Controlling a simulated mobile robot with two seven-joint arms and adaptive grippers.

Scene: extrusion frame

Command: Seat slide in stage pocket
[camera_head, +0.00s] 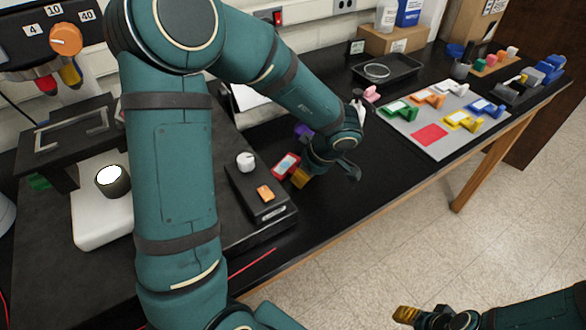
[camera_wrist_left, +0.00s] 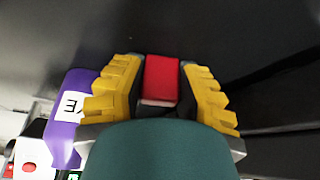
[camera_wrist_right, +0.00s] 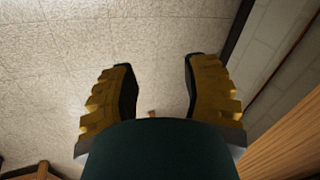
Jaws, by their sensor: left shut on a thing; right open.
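The slide (camera_head: 287,165) has a red edge and a pale blue-white face in the head view. My left gripper (camera_head: 297,173) is shut on it, low over the black bench and right of the microscope base. In the left wrist view the slide's red end (camera_wrist_left: 162,78) sits between the yellow fingers. The microscope stage (camera_head: 60,150) is a dark plate at the far left, with a metal bracket frame (camera_head: 75,130) on top. My arm hides part of the microscope. My right gripper (camera_head: 408,316) is open and empty, over the floor, away from the bench.
A purple labelled block (camera_wrist_left: 62,120) is beside the left gripper. A dark control box (camera_head: 262,195) with a white knob lies left of it. A grey mat (camera_head: 400,128) holds several coloured pieces and a red square. A black tray (camera_head: 385,72) stands behind. Bench between gripper and mat is clear.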

